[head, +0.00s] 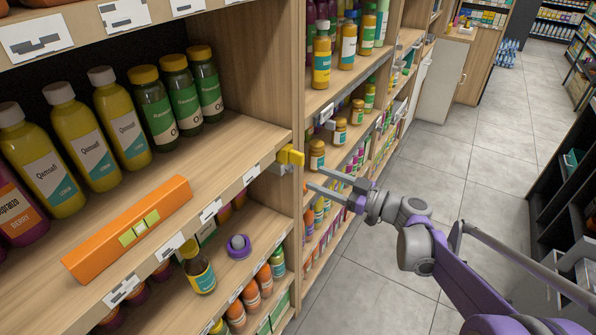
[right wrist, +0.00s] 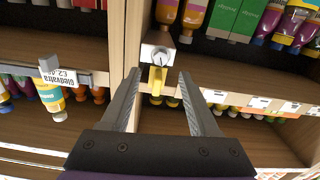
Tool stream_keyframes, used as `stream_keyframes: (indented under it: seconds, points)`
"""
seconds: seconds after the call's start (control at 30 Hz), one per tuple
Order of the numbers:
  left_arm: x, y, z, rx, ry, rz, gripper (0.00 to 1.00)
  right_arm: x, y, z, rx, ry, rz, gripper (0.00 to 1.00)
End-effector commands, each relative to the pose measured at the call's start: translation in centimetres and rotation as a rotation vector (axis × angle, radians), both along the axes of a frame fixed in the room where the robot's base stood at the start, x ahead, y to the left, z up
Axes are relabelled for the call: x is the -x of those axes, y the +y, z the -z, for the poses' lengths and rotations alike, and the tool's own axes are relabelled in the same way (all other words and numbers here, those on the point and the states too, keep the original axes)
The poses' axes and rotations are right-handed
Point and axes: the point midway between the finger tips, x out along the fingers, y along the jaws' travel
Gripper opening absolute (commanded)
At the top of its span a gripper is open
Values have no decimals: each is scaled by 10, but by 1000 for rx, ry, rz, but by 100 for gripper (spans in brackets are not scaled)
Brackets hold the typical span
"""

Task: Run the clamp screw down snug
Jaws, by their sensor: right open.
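A small clamp with a yellow part (head: 290,156) and a grey part (head: 285,170) under it sits at the front edge of the shelf, at the wooden upright. In the right wrist view the clamp's grey block (right wrist: 158,54) has a round face, and its yellow part (right wrist: 157,80) shows between the fingertips' lines. How tight the screw is cannot be told. My right gripper (head: 311,178) is open and empty, its fingers pointing at the clamp from the aisle side. In the right wrist view its fingertips (right wrist: 160,72) lie either side of the clamp, seemingly without contact. My left gripper is not in view.
An orange box (head: 130,228) lies on the upper shelf in front of several bottles. A purple ring-shaped item (head: 238,251) and a small bottle (head: 198,269) stand on the lower shelf. Price tags line the shelf edges. The tiled aisle (head: 440,180) on the right is clear.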

Motion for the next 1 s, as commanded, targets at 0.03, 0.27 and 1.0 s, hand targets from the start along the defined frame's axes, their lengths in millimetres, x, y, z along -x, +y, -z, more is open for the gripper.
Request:
stream_keyframes:
  seconds: [0.03,0.27,1.0]
  points:
    - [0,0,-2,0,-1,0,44,-6,11,-1,-1,0,-5,62]
    - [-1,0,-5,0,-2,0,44,-29,40,-1,0,0,-2,62]
    - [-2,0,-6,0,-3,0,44,-37,52,0,0,1,0,15]
